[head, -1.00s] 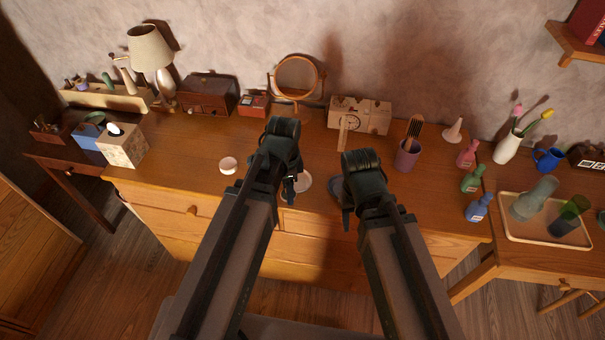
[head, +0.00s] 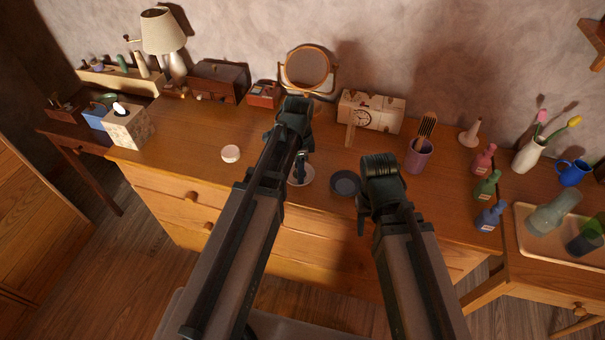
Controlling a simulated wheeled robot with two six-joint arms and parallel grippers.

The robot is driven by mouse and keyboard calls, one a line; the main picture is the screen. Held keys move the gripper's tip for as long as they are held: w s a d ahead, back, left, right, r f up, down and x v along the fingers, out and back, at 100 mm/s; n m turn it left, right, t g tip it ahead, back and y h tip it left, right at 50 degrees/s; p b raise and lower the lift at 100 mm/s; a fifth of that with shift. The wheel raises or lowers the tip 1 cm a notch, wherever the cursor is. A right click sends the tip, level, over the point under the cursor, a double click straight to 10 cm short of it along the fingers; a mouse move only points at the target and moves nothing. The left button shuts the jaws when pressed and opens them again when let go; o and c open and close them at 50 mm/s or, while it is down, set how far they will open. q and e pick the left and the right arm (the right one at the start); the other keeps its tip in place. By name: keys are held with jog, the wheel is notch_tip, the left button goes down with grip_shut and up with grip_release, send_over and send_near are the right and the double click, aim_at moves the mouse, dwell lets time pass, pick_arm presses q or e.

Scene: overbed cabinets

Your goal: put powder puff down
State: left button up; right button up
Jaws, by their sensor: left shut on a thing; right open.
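My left gripper (head: 300,168) is over the middle of the dresser top, low above or at a pale round disc (head: 304,180). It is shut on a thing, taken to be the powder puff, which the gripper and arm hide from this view. I cannot tell whether it touches the disc. My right gripper (head: 362,220) is open and empty near the dresser's front edge, beside a dark round disc (head: 345,183). A small round whitish-pink item (head: 230,153) sits on the dresser, left of my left arm.
A purple cup (head: 418,157) and several bottles (head: 484,158) stand at right. The dresser top (head: 190,135) is clear at left.

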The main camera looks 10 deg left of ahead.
pick_arm(q)
jog(key=shift+a, duration=0.15)
jog(key=shift+f, duration=0.15)
jog(key=o, duration=0.9)
notch_tip(320, 180, up, 12)
jog(key=r+p, duration=0.1)
jog(key=p, duration=1.1)
jog(key=shift+s+d+f+n+y, duration=0.1)
jog(key=shift+s+d+n+y, duration=0.1)
jog(key=shift+s+d+n, duration=1.85)
jog(key=shift+s+d+f+n+y, duration=0.15)
jog(key=shift+s+d+n, duration=1.2)
jog(key=shift+s, duration=1.35)
jog(key=shift+s+d+r+n+y, duration=0.1)
jog(key=shift+s+d+n+y, duration=0.15)
jog(key=shift+s+d+n, duration=1.55)
